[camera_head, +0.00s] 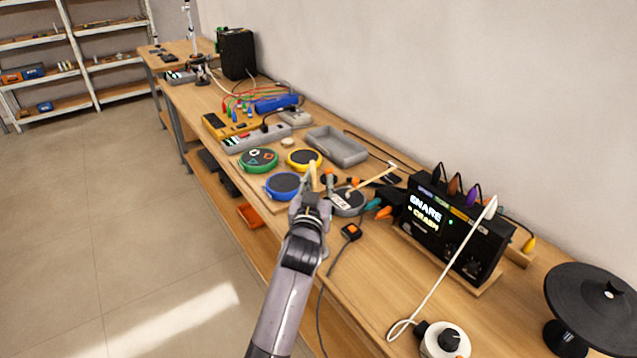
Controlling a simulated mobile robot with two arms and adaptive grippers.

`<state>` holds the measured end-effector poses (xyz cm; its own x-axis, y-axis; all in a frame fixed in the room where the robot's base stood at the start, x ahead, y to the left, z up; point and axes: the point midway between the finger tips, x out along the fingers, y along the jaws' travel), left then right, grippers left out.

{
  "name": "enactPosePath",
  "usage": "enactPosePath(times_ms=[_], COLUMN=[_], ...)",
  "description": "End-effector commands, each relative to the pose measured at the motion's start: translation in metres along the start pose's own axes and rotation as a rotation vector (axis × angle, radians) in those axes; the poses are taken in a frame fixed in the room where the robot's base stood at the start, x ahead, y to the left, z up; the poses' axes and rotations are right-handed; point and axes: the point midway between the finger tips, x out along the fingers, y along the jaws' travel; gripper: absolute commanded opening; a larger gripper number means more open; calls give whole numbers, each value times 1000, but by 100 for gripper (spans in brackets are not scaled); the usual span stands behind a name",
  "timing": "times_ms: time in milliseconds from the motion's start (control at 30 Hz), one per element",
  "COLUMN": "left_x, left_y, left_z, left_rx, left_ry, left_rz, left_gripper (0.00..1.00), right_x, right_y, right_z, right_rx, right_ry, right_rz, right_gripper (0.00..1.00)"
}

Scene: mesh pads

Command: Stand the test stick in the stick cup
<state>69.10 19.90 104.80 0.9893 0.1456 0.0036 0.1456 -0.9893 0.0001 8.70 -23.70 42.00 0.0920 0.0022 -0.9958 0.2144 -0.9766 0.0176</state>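My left gripper (318,184) points away over the pads, between the blue pad (281,185) and the grey pad (350,205). A short tan upright piece (313,175) shows at its fingers; I cannot tell whether it is gripped or stands behind them. A thin pale stick (374,179) with a white tip slants over the grey pad, just right of the gripper. I cannot tell whether it touches the pad. I cannot make out the stick cup for certain; the gripper hides part of the area. My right gripper is not in view.
A green pad (258,160) and a yellow pad (304,159) lie beyond. A grey tray (339,147) is behind them by the wall. A black drum module (455,232), a white cable and a black round disc (598,304) stand to the right. The near bench has bare wood.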

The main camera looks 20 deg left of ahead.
Motion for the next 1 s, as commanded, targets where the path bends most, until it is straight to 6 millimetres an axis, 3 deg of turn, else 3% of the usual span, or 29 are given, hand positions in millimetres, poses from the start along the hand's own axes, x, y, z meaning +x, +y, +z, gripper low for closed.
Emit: enactPosePath(times_ms=[367, 800, 1000], left_x=[0, 1, 1], left_y=[0, 0, 0], left_z=[-6, -83, -99], left_rx=[0, 0, 0], left_ry=[2, 3, 1], left_rz=[0, 0, 0], left_gripper=[33, 33, 33], right_x=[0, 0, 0], right_y=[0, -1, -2], right_z=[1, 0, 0], right_rx=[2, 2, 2], right_ry=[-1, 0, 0], right_rz=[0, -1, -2], right_gripper=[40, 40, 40])
